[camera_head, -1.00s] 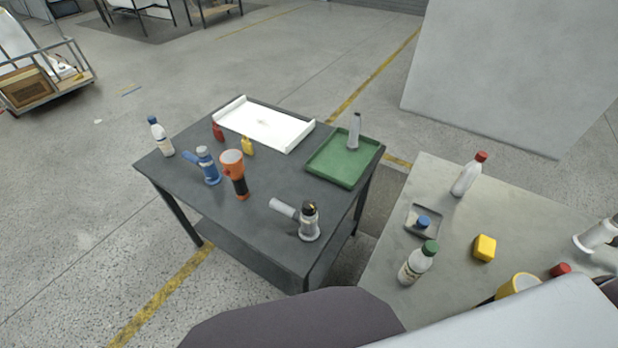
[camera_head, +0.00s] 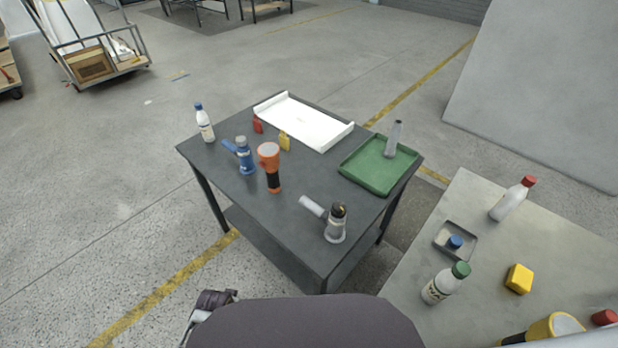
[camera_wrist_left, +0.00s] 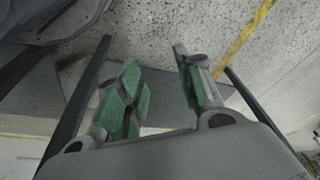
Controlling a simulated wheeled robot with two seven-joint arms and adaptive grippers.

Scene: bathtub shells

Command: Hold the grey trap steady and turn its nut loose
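The grey trap (camera_head: 336,224) stands near the front right corner of the dark table (camera_head: 225,190) in the head view. Its light pipe (camera_head: 312,207) points to the upper left, and its top is dark with a small yellowish spot. I cannot make out the nut clearly. My left gripper (camera_wrist_left: 158,76) is open and empty in the left wrist view, with green pads and the speckled floor behind it. The trap does not show there. My right gripper is not in view.
A blue trap-like part (camera_head: 244,160), an orange and black torch (camera_head: 271,170), a white tray (camera_head: 305,120) and a green tray (camera_head: 350,172) share the table. A lighter table (camera_head: 480,240) with bottles and a yellow block (camera_head: 519,278) stands at right.

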